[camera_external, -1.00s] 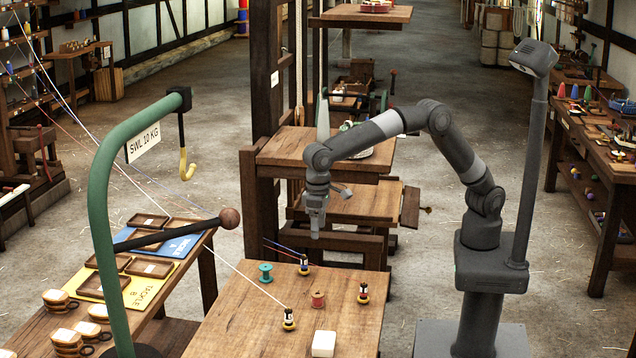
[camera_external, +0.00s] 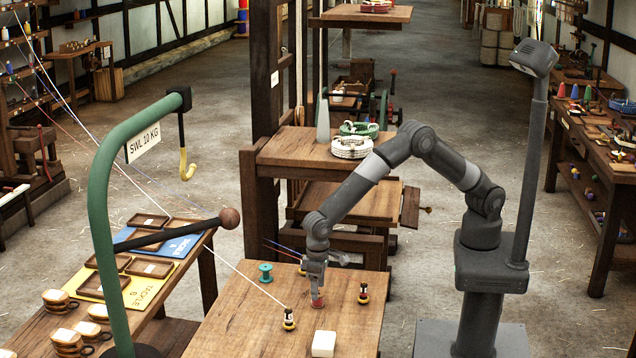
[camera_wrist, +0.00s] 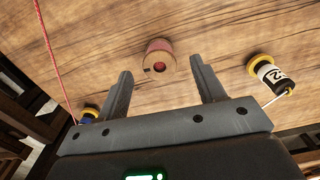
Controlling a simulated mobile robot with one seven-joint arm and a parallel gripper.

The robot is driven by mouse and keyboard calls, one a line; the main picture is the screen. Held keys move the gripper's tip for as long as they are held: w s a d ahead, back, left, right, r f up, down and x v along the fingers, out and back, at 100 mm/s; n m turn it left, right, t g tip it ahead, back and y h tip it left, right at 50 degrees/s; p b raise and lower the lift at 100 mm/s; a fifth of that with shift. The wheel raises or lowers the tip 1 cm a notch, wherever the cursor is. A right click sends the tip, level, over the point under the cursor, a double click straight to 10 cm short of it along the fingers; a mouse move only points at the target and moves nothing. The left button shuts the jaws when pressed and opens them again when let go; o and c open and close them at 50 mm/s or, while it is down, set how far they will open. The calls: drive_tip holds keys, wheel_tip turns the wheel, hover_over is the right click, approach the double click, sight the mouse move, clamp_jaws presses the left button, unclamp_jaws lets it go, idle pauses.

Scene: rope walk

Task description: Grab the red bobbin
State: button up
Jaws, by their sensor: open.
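The red bobbin (camera_external: 318,302) stands on the wooden table (camera_external: 250,325), partly hidden by my gripper in the external view. I cannot tell whether a finger touches the bobbin.
A green bobbin (camera_external: 265,273) stands to the left. A white block (camera_external: 323,344) lies at the front. A red line (camera_wrist: 52,62) crosses the wrist view's left.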

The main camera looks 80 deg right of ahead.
wheel_tip(320, 180, down, 4)
drive_tip(key=shift+r, duration=0.1)
drive_tip(key=shift+c, duration=0.4)
drive_tip(key=c, duration=1)
